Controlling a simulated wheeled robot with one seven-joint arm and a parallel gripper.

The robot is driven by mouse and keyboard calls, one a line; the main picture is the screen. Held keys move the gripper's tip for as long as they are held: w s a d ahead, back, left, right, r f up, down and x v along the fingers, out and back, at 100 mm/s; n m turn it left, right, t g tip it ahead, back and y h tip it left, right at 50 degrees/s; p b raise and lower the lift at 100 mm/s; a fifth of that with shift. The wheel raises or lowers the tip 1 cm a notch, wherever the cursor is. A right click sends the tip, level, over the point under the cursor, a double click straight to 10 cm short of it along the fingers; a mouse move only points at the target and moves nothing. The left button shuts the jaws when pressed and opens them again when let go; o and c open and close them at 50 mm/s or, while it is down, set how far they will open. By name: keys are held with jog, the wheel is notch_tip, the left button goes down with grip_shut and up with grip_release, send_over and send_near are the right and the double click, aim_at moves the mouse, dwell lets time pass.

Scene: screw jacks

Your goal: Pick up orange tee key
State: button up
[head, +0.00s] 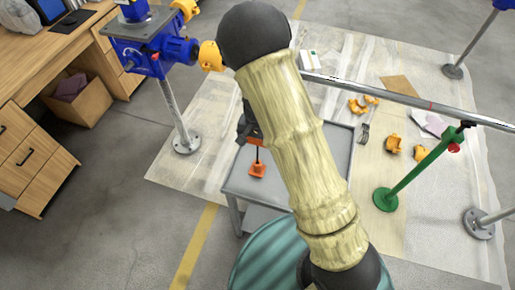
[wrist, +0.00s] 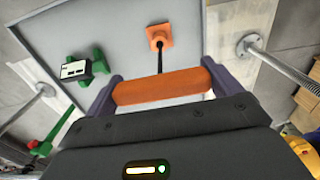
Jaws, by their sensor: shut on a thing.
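The orange tee key (wrist: 163,88) shows in the wrist view as an orange crossbar with a thin black shaft and an orange end piece. My gripper (wrist: 161,85) is shut on the crossbar, one finger at each end. The shaft points away from the gripper, over the grey tray-topped table (wrist: 120,25). In the head view the key's orange end (head: 257,170) and black shaft show over the table. I cannot tell whether the end touches the surface.
A green tool with a white label (wrist: 75,69) lies on the table at left in the wrist view. In the head view a blue jack stand (head: 150,50) is upper left, a green stand (head: 400,185) at right.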

notch_tip(320, 180, up, 5)
jog(key=shift+f, duration=0.1)
dwell(0.7)
